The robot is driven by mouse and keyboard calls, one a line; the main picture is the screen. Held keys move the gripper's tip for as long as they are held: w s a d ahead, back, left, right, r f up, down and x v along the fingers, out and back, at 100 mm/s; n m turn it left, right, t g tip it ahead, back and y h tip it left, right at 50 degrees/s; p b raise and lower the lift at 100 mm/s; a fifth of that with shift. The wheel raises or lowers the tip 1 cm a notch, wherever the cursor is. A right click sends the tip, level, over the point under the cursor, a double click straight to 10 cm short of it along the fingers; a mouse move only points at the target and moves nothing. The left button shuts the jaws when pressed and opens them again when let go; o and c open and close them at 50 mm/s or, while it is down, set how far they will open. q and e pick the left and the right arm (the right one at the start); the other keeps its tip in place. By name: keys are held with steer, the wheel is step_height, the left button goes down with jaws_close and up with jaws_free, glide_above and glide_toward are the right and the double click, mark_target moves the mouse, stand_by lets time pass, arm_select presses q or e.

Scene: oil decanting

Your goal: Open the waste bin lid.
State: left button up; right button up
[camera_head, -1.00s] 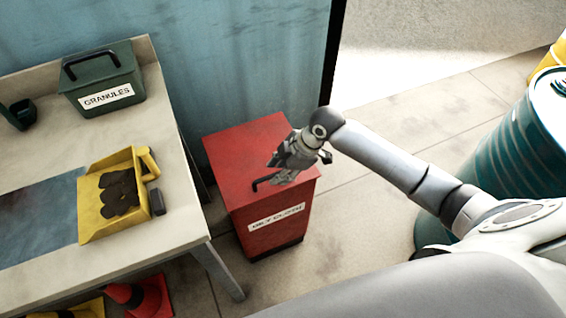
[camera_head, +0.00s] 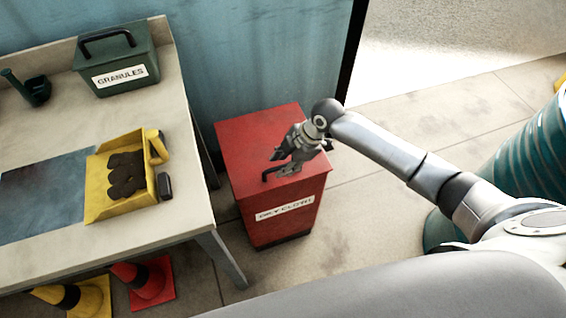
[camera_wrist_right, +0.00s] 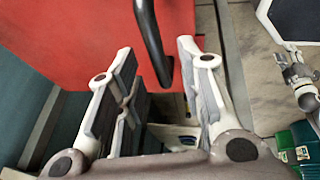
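The red waste bin (camera_head: 240,137) stands on the floor right of the table, its lid down. A white label (camera_head: 285,208) is on its front, and a dark bar handle (camera_head: 270,173) sits near the lid's front edge. My right gripper (camera_head: 281,160) is over the lid at the handle. In the right wrist view my right gripper (camera_wrist_right: 160,75) is open, with the black handle (camera_wrist_right: 152,40) reaching between its two fingers. The fingers are apart from the bar on both sides. The red lid (camera_wrist_right: 65,35) fills the upper left there. My left gripper is not seen in the head view.
The table (camera_head: 188,150) on the left holds a green GRANULES box (camera_head: 125,77), a yellow dustpan (camera_head: 100,200) with dark lumps and a dark scoop (camera_head: 38,88). Cones (camera_head: 148,282) are under it. A blue wall is behind the bin. A teal drum (camera_head: 535,150) stands at right.

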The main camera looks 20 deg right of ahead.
steer(key=shift+a+f, duration=0.15)
steer(key=shift+f, duration=0.2)
jaws_close()
steer(key=shift+w+r, duration=0.1)
